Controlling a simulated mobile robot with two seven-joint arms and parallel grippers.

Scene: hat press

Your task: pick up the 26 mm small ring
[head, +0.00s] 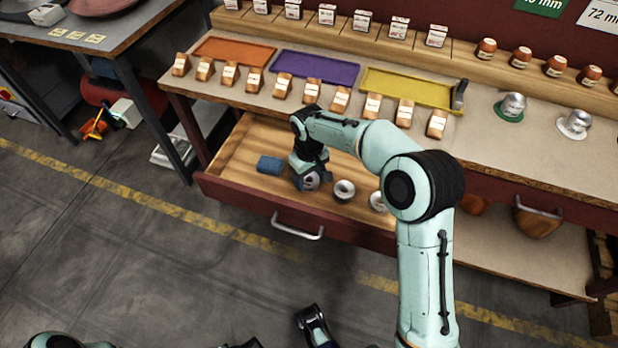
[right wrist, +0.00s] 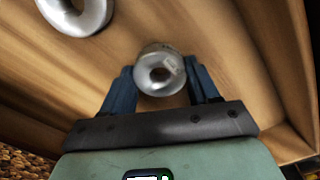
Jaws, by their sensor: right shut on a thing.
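My right gripper (head: 310,174) reaches down into the open drawer. In the right wrist view its two blue fingers (right wrist: 161,88) are shut on a silver metal ring (right wrist: 143,78), one on each side. The held ring also shows in the head view (head: 311,186), partly hidden by the gripper. Its size marking is too small to read. Two other silver rings lie to its right in the drawer, a middle ring (head: 344,195) and a right ring (head: 377,207) partly covered by my arm.
The wooden drawer (head: 235,160) has a dark red front with a metal handle (head: 298,229). A blue block (head: 270,165) lies at its left. Above, the bench holds orange (head: 235,50), purple (head: 315,67) and yellow (head: 410,90) trays and several small wooden blocks.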

